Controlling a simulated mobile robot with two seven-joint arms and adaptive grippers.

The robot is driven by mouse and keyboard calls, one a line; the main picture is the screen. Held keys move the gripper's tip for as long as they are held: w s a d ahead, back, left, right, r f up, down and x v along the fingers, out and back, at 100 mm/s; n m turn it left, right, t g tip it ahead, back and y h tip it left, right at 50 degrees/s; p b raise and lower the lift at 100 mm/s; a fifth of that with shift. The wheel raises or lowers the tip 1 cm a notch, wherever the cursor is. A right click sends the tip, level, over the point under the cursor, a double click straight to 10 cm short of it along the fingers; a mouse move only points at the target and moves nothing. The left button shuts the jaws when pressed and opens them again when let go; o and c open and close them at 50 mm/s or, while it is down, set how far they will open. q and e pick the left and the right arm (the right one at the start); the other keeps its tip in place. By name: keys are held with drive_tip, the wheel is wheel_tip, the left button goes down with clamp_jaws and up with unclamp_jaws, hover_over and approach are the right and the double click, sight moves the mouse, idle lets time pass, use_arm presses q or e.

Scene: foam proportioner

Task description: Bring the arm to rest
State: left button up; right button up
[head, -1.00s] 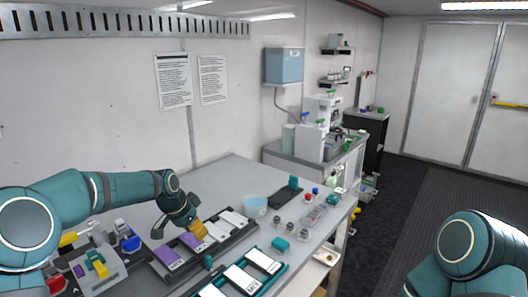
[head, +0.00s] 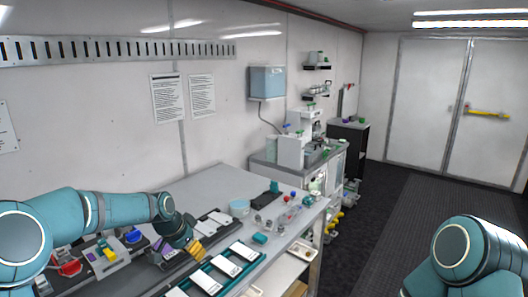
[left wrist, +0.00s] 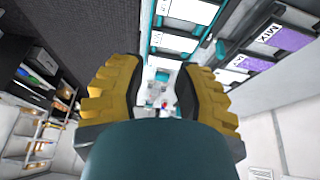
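My left gripper (head: 199,252) shows yellow fingertips and hangs over the bench (head: 200,185), between a dark card tray (head: 205,228) and a teal card rack (head: 192,279). In the left wrist view its two yellow fingers (left wrist: 160,80) stand apart with nothing held between them. Beyond them that view shows the rack's white cards and a purple-ended card (left wrist: 289,38) marked "MIX". My right arm (head: 465,255) is folded at the lower right. My right gripper is out of view.
A grey device with a yellow part (head: 106,250) and a red part (head: 70,267) stand at the left. Dark floor (head: 375,225) is open on the right.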

use_arm(q)
drive_tip(key=s+d+f+n+h+b, duration=0.1)
drive_tip(key=s+d+f+n+b, duration=0.15)
drive_tip(key=f, duration=0.65)
drive_tip(key=s+d+f+n+b, duration=0.1)
drive_tip(key=s+d+f, duration=0.3)
drive_tip(key=f, duration=0.6)
drive_tip(key=s+d+f+n+b, duration=0.1)
drive_tip(key=s+f+n+b, duration=0.1)
drive_tip(key=s+f, duration=0.5)
drive_tip(key=s+d+f+n+g+b, duration=0.1)
drive_tip(key=s+d+f+n+b, duration=0.1)
drive_tip(key=s+f, duration=0.6)
drive_tip(key=s+n+b, duration=0.1)
drive_tip(key=s, duration=0.6)
drive_tip(key=shift+d+f+g, duration=0.2)
drive_tip(key=shift+g, duration=0.1)
use_arm(e)
wheel_tip(320, 180, down, 11)
drive_tip(key=shift+w+a+r+g, duration=0.15)
drive_tip(key=shift+w+a+g, duration=0.15)
drive_tip(key=shift+a, duration=0.15)
use_arm(q)
drive_tip(key=shift+n, duration=0.25)
